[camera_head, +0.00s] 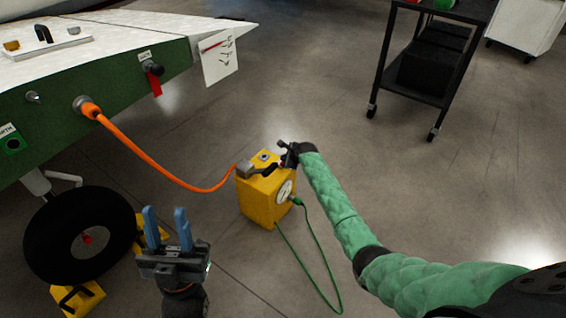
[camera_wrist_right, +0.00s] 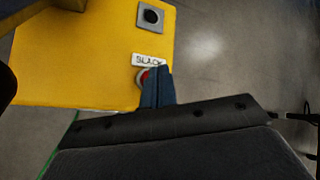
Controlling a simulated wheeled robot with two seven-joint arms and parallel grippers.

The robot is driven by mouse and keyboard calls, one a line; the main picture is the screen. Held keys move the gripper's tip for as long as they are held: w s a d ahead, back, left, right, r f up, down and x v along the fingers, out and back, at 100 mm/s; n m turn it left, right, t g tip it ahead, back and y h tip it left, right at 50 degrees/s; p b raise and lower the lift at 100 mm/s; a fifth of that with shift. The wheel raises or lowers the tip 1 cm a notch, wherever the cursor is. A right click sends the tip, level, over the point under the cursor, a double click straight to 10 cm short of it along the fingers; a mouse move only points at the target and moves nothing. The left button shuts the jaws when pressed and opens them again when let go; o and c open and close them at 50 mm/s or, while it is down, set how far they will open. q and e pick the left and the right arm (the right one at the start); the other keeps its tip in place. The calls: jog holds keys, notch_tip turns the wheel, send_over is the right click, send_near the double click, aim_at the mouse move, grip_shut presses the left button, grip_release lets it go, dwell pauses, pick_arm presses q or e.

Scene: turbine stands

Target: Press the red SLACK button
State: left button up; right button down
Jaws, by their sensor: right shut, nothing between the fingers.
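The yellow box (camera_head: 258,203) stands on the floor with an orange cable and a green cable at it. The right wrist view shows its yellow top (camera_wrist_right: 80,50) with a white SLACK label (camera_wrist_right: 149,59). The red SLACK button (camera_wrist_right: 143,76) shows just below the label, partly hidden behind my right fingers. My right gripper (camera_wrist_right: 158,72) is shut and empty, its tips over the button's right side; I cannot tell whether they touch it. In the head view my right gripper (camera_head: 279,166) is at the box top. My left gripper (camera_head: 167,215) is open and empty, left of the box.
A dark square switch (camera_wrist_right: 151,16) sits above the label. The orange cable (camera_head: 150,160) runs from the green-sided aircraft part (camera_head: 60,110) to the box. A wheel (camera_head: 80,235) with yellow chocks (camera_head: 78,298) stands at left, a black cart (camera_head: 430,65) at upper right.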

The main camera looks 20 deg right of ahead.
notch_tip(320, 180, up, 5)
jog(key=p, duration=0.6)
dwell(0.3)
dwell(0.7)
